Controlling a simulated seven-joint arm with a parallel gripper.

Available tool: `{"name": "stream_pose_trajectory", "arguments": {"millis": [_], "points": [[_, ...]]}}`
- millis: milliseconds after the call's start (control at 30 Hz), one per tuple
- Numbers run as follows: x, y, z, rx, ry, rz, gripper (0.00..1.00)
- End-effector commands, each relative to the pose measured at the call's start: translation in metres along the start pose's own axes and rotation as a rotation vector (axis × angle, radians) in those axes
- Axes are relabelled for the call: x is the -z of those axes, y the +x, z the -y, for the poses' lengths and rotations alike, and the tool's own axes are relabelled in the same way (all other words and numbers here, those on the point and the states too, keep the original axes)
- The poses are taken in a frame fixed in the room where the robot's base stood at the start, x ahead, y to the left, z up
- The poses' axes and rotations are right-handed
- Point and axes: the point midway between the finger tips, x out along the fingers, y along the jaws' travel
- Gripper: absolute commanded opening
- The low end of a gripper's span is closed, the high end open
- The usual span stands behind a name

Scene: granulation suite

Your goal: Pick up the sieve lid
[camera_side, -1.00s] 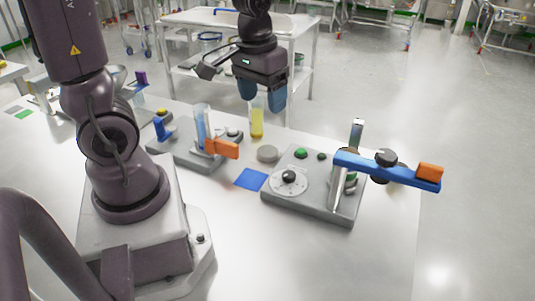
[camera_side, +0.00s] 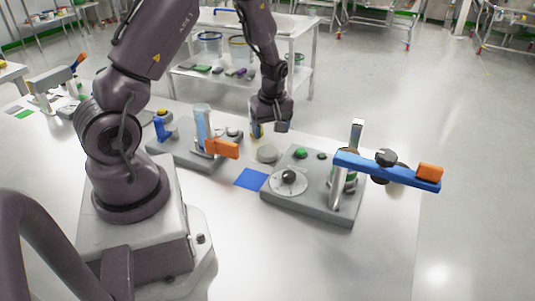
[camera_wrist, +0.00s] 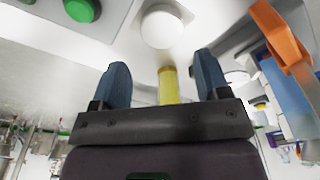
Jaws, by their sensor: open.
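A round grey disc (camera_side: 267,153), which looks like the sieve lid, lies flat on the white table between the two grey stations. In the wrist view it appears as a pale round disc (camera_wrist: 161,27) beyond the fingertips. My gripper (camera_side: 266,128) is above the table, behind the disc and apart from it. In the wrist view the two blue fingers of my gripper (camera_wrist: 161,66) are spread, with nothing held.
Left of the disc stands a station with a clear tube (camera_side: 203,122) and an orange handle (camera_side: 221,148). Right of it is a grey station (camera_side: 330,205) with a dial and a blue arm (camera_side: 385,170). A blue square (camera_side: 251,179) lies in front. The table front is clear.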

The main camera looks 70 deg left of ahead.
Motion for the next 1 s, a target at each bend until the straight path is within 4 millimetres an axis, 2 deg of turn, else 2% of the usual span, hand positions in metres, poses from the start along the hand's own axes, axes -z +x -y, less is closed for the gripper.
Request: {"name": "stream_pose_trajectory", "arguments": {"millis": [100, 367, 633, 933, 967, 1000], "points": [[0.000, 0.020, 0.001, 0.003, 0.001, 0.001, 0.69], [0.002, 0.040, 0.001, 0.002, 0.002, 0.001, 0.69], [0.006, 0.078, 0.002, 0.002, 0.003, 0.001, 0.69], [0.006, 0.084, 0.002, -0.001, 0.003, 0.000, 0.69], [0.006, 0.084, 0.002, -0.001, 0.003, 0.000, 0.67], [0.006, 0.084, 0.002, -0.001, 0.003, 0.000, 0.57]]}}
